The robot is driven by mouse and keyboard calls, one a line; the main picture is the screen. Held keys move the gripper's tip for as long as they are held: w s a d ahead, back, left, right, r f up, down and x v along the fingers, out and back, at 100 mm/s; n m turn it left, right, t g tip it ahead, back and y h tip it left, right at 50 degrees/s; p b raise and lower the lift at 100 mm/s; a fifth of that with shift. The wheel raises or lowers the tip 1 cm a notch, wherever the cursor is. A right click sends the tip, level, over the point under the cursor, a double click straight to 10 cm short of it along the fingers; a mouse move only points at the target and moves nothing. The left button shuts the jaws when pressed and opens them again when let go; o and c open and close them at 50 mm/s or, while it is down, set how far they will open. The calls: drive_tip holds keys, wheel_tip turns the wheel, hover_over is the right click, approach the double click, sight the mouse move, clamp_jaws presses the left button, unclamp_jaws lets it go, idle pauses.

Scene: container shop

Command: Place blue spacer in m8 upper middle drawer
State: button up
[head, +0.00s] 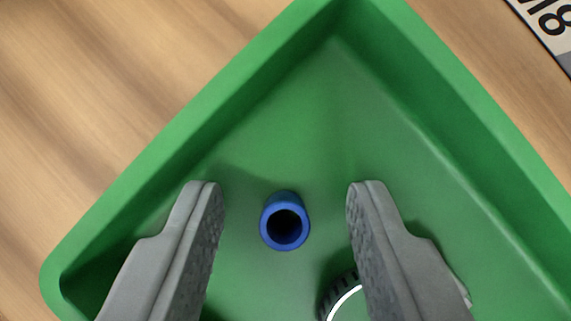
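A blue spacer (286,202), a short hollow cylinder, stands upright in the green tray (160,150) with its dark hole facing the camera. My gripper (286,186) is open, with one grey finger to the left of the spacer and one to the right. Both fingers are apart from the spacer, and nothing is held. The drawer named in the task is not in view.
A black ridged round part with a white face (345,298) lies in the tray below the spacer, partly hidden by the right finger. The tray walls slope up around. The tray stands on a wooden surface (90,90). A label with black print (550,20) shows at the top right.

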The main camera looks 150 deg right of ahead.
sight(284, 230)
clamp_jaws()
drive_tip(key=shift+r, duration=0.1)
wheel_tip(284, 230, up, 10)
idle(0.7)
